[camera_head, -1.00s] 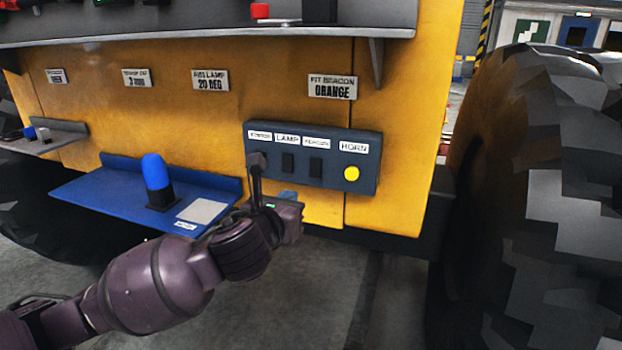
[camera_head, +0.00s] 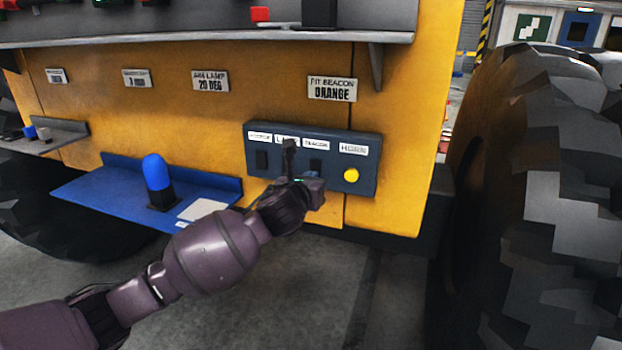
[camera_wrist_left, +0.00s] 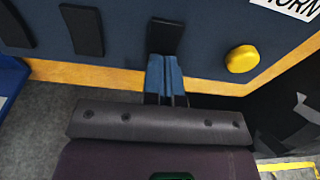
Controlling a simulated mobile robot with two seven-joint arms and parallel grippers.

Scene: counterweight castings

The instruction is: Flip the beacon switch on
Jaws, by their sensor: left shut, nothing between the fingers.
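A dark blue switch panel (camera_head: 370,138) is fixed to the yellow machine side. The black switch under the BEACON label (camera_head: 316,144) is the beacon switch (camera_head: 316,164); it also shows in the left wrist view (camera_wrist_left: 165,36). Its tilt, on or off, I cannot tell. My left gripper (camera_head: 313,174) is shut and empty, its blue fingers just below the beacon switch. In the left wrist view the fingertips (camera_wrist_left: 164,60) meet the switch's lower edge; whether they touch I cannot tell. My right gripper is not in view.
The yellow horn button (camera_head: 351,175) is right of the beacon switch. The lamp switch (camera_wrist_left: 82,30) and another switch (camera_head: 262,160) are left. A blue shelf (camera_head: 95,186) with a blue-domed beacon (camera_head: 156,172) is further left. A large tyre (camera_head: 550,200) stands at right.

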